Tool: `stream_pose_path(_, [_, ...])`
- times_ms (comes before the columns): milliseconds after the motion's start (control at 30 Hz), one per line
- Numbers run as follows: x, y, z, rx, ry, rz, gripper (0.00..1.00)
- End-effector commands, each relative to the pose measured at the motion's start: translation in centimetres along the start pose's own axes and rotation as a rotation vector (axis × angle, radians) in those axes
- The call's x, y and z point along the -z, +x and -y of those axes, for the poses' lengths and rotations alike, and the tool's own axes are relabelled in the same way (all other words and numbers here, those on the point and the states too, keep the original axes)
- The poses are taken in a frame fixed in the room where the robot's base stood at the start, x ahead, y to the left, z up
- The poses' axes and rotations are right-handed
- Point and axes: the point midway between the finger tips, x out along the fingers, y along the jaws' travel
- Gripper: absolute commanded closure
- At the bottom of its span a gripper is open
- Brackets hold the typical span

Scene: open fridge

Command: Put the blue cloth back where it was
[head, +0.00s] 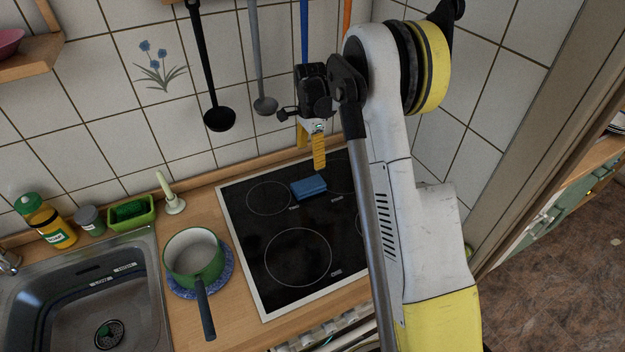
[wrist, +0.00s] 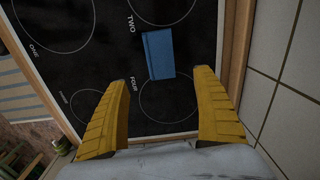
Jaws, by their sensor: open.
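The blue cloth (head: 309,187) is a small folded block lying on the black stove top (head: 262,222), near its back edge. In the wrist view the blue cloth (wrist: 158,54) lies ahead of my fingers, beside the ring marked FOUR and below the word TWO. My gripper (head: 319,160) is above the back of the stove in the head view, with its yellow fingers pointing down. In the wrist view my gripper (wrist: 168,95) has its two yellow fingers spread wide, with nothing between them. The cloth looks apart from both fingers.
A green pot (head: 193,257) stands on a blue mat left of the stove. A sink (head: 80,300) is at the far left, with bottles and a green sponge tray (head: 133,212) behind it. Ladles (head: 219,118) hang on the tiled wall close to my gripper.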

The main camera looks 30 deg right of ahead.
Motion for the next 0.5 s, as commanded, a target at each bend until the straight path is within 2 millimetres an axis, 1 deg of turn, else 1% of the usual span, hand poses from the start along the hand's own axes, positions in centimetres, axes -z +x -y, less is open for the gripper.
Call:
stream_pose_path(33, [-0.6, -1.5, -0.5, 0.013, -0.037, -0.003, 0.22])
stream_pose_path(67, [-1.0, -2.5, -0.8, 0.026, -0.067, -0.007, 0.22])
stream_pose_path(100, [-1.7, -4.0, -1.5, 0.043, -0.115, -0.013, 0.22])
stream_pose_path(167, [-2.7, -6.5, -2.7, 0.075, -0.200, -0.025, 0.22])
stream_pose_path(200, [-3.5, -8.2, -3.6, 0.097, -0.261, -0.035, 0.22])
stream_pose_path(267, [-4.7, -10.4, -5.2, 0.130, -0.353, -0.051, 0.22])
stream_pose_path(300, [-5.4, -11.8, -6.2, 0.151, -0.412, -0.063, 0.22])
stream_pose_path(367, [-6.5, -13.7, -8.0, 0.182, -0.503, -0.083, 0.22])
stream_pose_path(400, [-7.2, -14.8, -9.3, 0.203, -0.561, -0.098, 0.22])
stream_pose_path(467, [-8.2, -16.2, -11.2, 0.233, -0.650, -0.122, 0.22])
stream_pose_path(500, [-8.9, -17.0, -12.6, 0.253, -0.709, -0.140, 0.22])
